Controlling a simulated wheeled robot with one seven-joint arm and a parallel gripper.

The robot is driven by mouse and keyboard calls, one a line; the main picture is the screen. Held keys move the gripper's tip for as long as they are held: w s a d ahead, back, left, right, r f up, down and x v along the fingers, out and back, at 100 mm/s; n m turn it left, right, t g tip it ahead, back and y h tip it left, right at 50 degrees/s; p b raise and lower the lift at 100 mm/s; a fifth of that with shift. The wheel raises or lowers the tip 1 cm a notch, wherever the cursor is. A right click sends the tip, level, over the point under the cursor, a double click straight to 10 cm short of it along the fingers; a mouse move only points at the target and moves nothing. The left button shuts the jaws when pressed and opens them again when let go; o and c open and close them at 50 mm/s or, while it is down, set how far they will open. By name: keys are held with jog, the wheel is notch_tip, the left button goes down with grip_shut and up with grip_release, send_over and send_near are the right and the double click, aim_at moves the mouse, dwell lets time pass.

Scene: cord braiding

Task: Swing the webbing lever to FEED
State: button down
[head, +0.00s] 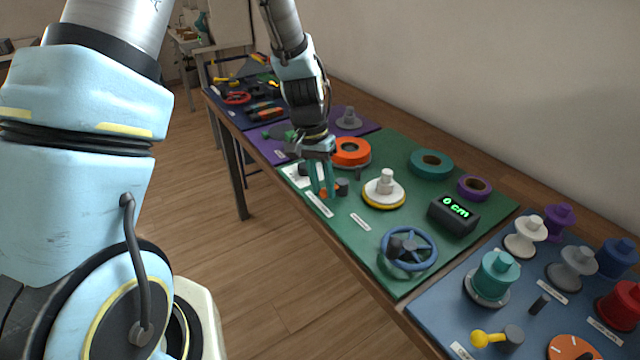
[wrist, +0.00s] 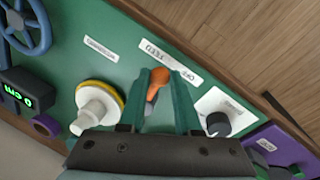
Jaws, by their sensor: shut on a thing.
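The webbing lever (wrist: 155,88) has an orange handle and stands on the green board. Its tip points at a white label strip (wrist: 170,62) with FEED at one end and OFF at the other; which word it lines up with I cannot tell. My gripper (wrist: 161,78) is shut on the lever, with one teal finger on each side of the handle. In the head view my gripper (head: 323,192) reaches down to the board's near left part, and the fingers hide most of the orange lever.
A white spool with a yellow rim (head: 384,190) and a dark knob on a white plate (wrist: 217,122) flank the lever. An orange webbing roll (head: 350,152) sits behind. A display (head: 454,214) reads 0 cm. A blue handwheel (head: 409,249) stands to the right.

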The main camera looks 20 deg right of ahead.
jog(key=shift+s+d+n+t+h, duration=0.25)
jog(key=shift+s+n, duration=0.35)
jog(key=shift+n, duration=0.7)
jog(key=shift+s+d+n+t+h, duration=0.25)
jog(key=shift+s+n, duration=0.35)
jog(key=shift+n, duration=0.7)
jog(key=shift+d, duration=0.1)
jog(key=c, duration=0.6)
grip_release()
jog(key=shift+c, duration=0.2)
jog(key=shift+r, duration=0.1)
jog(key=b+v, duration=0.1)
jog(key=v, duration=0.9)
jog(key=shift+r+b, duration=0.3)
jog(key=shift+w, duration=0.1)
